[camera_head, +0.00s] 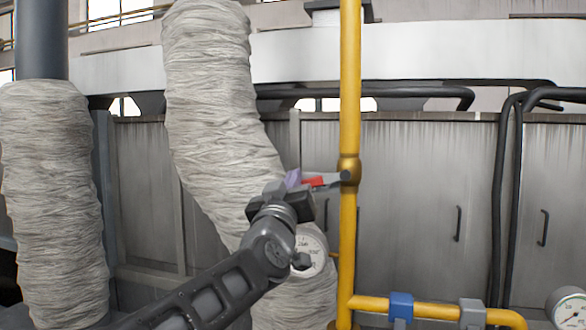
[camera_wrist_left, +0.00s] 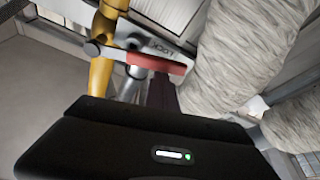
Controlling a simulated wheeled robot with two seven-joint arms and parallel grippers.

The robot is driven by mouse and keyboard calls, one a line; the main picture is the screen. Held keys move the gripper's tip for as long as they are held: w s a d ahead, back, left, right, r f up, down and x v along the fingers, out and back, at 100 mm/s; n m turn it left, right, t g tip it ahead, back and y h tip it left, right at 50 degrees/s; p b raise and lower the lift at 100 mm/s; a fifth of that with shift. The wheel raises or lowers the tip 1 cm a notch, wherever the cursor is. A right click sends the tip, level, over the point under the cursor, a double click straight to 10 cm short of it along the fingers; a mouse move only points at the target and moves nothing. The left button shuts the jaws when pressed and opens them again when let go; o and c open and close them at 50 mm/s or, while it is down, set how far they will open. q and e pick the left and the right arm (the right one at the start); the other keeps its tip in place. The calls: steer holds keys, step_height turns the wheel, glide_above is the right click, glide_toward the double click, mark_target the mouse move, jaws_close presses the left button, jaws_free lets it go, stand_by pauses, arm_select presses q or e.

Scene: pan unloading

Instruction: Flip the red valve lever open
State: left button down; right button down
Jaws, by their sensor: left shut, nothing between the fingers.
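The valve lever is grey with a red grip (camera_head: 315,181). It points left from the brass-coloured valve body (camera_head: 349,170) on the vertical yellow pipe (camera_head: 350,90), lying roughly level, across the pipe. My left gripper (camera_head: 294,179) is shut and empty at the lever's outer left end. In the left wrist view the red grip (camera_wrist_left: 157,62) crosses just beyond the dark finger (camera_wrist_left: 162,94), and grey lettered metal shows along it. I cannot tell whether the fingers touch the lever. My right gripper is not in view.
A round gauge (camera_head: 309,251) sits close below the left gripper. Thick wrapped ducts (camera_head: 215,90) stand to the left and behind. Blue (camera_head: 401,306) and grey (camera_head: 472,312) fittings sit on the lower yellow pipe. Grey cabinets (camera_head: 420,200) stand behind; space right of the pipe is open.

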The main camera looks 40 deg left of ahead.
arm_select(q)
steer(key=w+d+f+n+g+y+p, duration=0.1)
steer(key=d+f+n+g, duration=0.4)
steer(key=n, duration=1.2)
steer(key=shift+w+d+f+n+g+y+p, duration=0.4)
steer(key=shift+w+d+f+p, duration=0.45)
steer(key=shift+d+f, duration=0.9)
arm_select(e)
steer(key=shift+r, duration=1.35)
arm_select(q)
steer(key=shift+w+a+f, duration=0.1)
steer(key=shift+a+f, duration=0.05)
